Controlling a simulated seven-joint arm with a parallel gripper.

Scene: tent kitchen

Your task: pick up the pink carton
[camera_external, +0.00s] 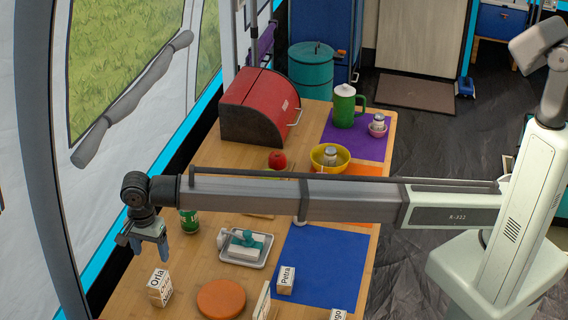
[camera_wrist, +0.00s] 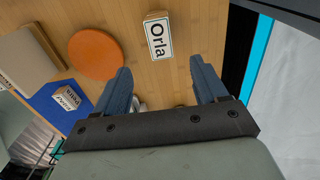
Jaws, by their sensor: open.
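I cannot make out a pink carton in either view; my arm covers part of the table in the external view. My gripper (camera_external: 150,251) hangs open and empty over the left edge of the table, above and behind the Orla block (camera_external: 159,287). In the wrist view the gripper (camera_wrist: 160,68) has its two blue fingers wide apart. The Orla block (camera_wrist: 157,37) lies beyond the fingertips there, not between them. A small pale thing (camera_wrist: 138,104) shows partly between the fingers, too hidden to name.
A green can (camera_external: 189,221) stands right of my gripper. A tray (camera_external: 236,260) with a teal item, an orange disc (camera_external: 221,299) and a Petra block (camera_external: 286,280) on a blue mat (camera_external: 330,262) lie nearer. A red bread box (camera_external: 252,110) stands far back. The tent wall borders the left.

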